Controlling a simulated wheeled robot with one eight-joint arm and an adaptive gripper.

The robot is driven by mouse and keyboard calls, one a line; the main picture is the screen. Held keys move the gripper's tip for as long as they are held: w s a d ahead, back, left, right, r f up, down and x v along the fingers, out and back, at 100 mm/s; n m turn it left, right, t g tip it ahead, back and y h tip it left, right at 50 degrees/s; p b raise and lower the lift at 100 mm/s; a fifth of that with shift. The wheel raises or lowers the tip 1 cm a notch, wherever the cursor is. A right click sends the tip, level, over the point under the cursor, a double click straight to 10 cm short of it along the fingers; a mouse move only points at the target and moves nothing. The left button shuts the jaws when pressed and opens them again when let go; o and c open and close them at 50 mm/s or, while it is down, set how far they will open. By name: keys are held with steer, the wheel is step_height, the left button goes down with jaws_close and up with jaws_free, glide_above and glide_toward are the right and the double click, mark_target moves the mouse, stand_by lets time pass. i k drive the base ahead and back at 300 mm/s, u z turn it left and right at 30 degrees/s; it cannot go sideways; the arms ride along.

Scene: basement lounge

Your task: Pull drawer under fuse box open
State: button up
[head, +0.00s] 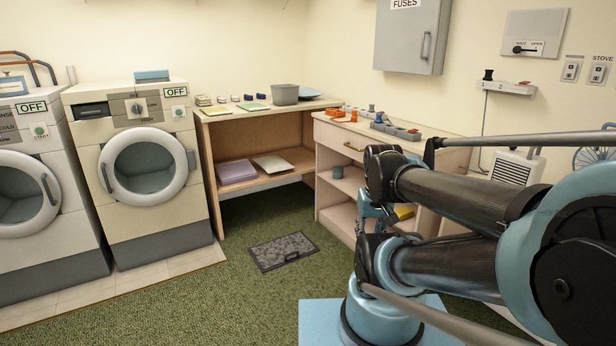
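The grey fuse box (408,38), labelled FUSES, hangs on the right wall with its door shut. Below it stands a wooden cabinet with a pale top and open shelves. The drawer (333,139) is at the top of the cabinet's front and looks shut, flush with the front. Its brass handle (352,148) shows just left of my arm. My arm's links cover the right part of the cabinet front.
Orange and grey items (395,129) lie on the cabinet top. A low table with a grey bin (285,94) stands left of the cabinet. Two washers stand at left. A dark mat (284,251) lies on open green carpet before the cabinet.

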mark_target(353, 144)
steer(key=u, duration=0.15)
steer(key=i, duration=0.85)
steer(key=u, duration=0.15)
